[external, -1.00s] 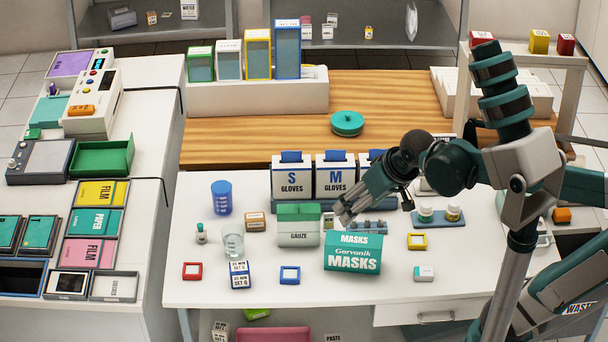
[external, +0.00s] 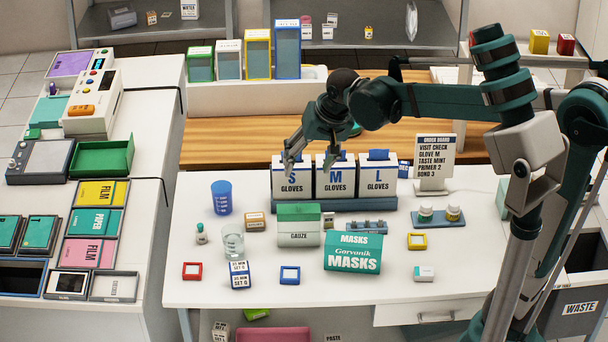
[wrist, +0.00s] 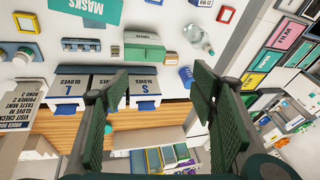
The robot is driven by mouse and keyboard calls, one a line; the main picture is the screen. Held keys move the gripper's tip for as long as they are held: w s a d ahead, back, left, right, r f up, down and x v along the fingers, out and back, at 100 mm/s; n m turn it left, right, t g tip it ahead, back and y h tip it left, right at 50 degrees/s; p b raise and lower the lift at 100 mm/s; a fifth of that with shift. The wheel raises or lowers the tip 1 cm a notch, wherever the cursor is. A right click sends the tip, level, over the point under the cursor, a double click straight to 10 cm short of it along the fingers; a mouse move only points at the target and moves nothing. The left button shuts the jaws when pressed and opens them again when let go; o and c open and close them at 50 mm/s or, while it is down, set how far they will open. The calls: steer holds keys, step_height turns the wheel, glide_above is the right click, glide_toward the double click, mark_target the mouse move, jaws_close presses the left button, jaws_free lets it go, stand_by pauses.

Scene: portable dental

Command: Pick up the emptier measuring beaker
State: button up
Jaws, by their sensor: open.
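A blue measuring beaker (external: 221,198) stands upright on the white table, left of the glove boxes. A clear beaker (external: 233,241) stands in front of it, left of the gauze box; how much it holds is hard to tell. In the wrist view the blue beaker (wrist: 186,76) shows between the gauze box and my right-hand finger, and the clear beaker (wrist: 193,33) is above it. My gripper (external: 291,160) is open and empty in the air over the S glove box, right of and above both beakers. Its fingers (wrist: 160,85) spread wide in the wrist view.
Glove boxes (external: 336,178) stand right of the blue beaker. A gauze box (external: 298,226), a masks box (external: 352,252), a small brown box (external: 254,221) and a small green-capped bottle (external: 201,234) stand near the beakers. The table left of the blue beaker is clear.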

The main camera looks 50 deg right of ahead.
steer(key=w+m+p, duration=0.2)
steer(key=w+m, duration=0.1)
steer(key=w, duration=0.7)
steer(key=m+g+p, duration=0.4)
steer(key=m+p, duration=0.1)
steer(key=m, duration=0.3)
glide_above(222, 198)
steer(key=w+d, duration=0.2)
step_height(222, 198, down, 20)
steer(key=shift+w+d+f, duration=0.1)
steer(key=shift+w+f, duration=0.1)
steer(key=shift+f, duration=0.45)
steer(key=shift+f, duration=1.25)
